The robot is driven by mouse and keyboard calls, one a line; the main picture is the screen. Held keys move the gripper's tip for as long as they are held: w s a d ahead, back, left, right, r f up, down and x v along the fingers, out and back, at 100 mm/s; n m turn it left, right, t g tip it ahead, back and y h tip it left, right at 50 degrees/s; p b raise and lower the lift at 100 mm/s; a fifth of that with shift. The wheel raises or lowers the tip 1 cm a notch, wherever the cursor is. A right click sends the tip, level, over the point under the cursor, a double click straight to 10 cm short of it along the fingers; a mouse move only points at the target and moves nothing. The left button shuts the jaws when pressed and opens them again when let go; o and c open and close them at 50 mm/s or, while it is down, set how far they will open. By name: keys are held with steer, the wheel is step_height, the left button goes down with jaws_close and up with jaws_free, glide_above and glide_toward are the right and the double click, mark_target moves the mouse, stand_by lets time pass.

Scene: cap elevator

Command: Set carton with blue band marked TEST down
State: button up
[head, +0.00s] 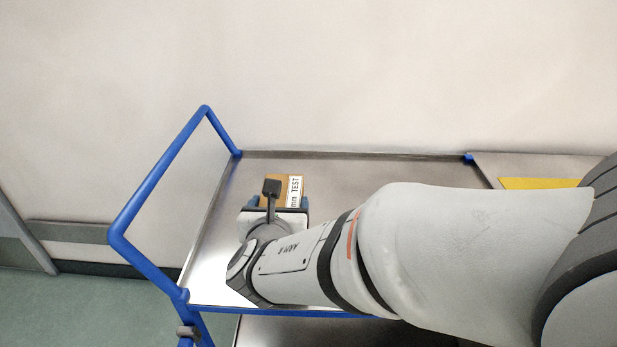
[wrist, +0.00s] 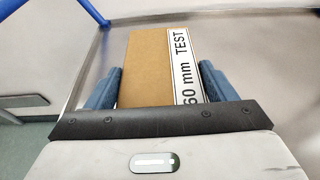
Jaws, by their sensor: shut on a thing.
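The carton (head: 283,187) is brown, with a white strip lettered TEST along its right side. It also shows in the wrist view (wrist: 146,65), where the strip reads "60 mm TEST". No blue band shows on the visible faces. My gripper (head: 279,201) is shut on the carton, with one blue finger on each side, as the wrist view shows too (wrist: 160,80). The carton is over the left part of the cart's metal top (head: 345,175). I cannot tell whether its underside touches the metal. My wrist hides its near end.
The cart has a blue handle (head: 160,185) at its left end and a pale wall (head: 330,80) behind it. A second metal surface with a yellow patch (head: 540,184) lies to the right. The visible metal around the carton is bare. My arm covers the cart's front right.

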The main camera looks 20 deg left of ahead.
steer(key=o, duration=1.8)
steer(key=shift+f, duration=0.1)
steer(key=shift+r, duration=0.25)
steer(key=p+v, duration=0.2)
steer(key=v, duration=1)
steer(key=shift+f, duration=0.1)
